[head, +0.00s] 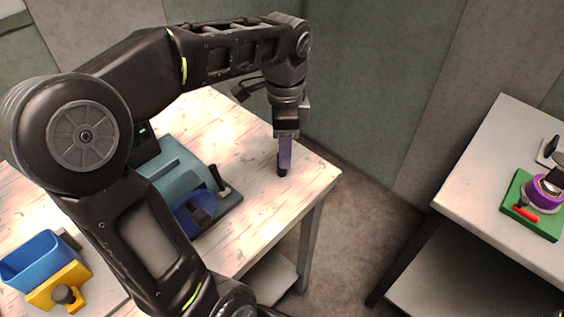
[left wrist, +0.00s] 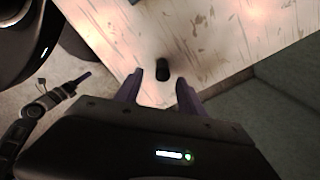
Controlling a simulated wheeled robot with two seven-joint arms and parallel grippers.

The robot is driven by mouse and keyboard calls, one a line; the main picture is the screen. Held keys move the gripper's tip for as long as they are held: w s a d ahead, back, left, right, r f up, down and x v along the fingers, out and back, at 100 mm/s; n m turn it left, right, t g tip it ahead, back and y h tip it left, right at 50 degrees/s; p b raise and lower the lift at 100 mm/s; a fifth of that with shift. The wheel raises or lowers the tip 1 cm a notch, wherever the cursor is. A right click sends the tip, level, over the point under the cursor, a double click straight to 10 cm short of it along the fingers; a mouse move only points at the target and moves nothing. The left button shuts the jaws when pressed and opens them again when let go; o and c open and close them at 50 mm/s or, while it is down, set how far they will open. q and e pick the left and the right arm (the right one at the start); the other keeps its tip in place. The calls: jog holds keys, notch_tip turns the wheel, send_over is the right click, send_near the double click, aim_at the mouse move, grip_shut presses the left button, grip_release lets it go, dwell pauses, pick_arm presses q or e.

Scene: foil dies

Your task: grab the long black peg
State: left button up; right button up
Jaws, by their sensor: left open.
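The black peg (head: 282,172) is on the light wooden table near its right corner. Only its dark lower part shows below my left gripper's fingers in the head view. In the left wrist view the peg (left wrist: 163,70) is a short dark cylinder in line with the gap between the fingertips. My left gripper (head: 285,156) points down, just above and around the peg. Its purple fingers (left wrist: 160,85) are open, with clear space on both sides of the peg. My right gripper (left wrist: 72,84) seems to show small at the left of the wrist view; its jaws are unclear.
On the wooden table (head: 315,178) stand a teal machine (head: 168,168) with a blue round part (head: 190,222), a blue bin (head: 38,262) and a yellow block (head: 68,283). Another table (head: 485,180) at right holds a green board (head: 535,225). A wall is behind.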

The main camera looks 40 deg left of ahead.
pick_arm(q)
jog(key=shift+f, duration=0.35)
jog(key=shift+a+f, duration=0.15)
jog(key=shift+f, duration=1.15)
jog(key=shift+a+f, duration=0.1)
jog(key=shift+f, duration=1.2)
grip_shut()
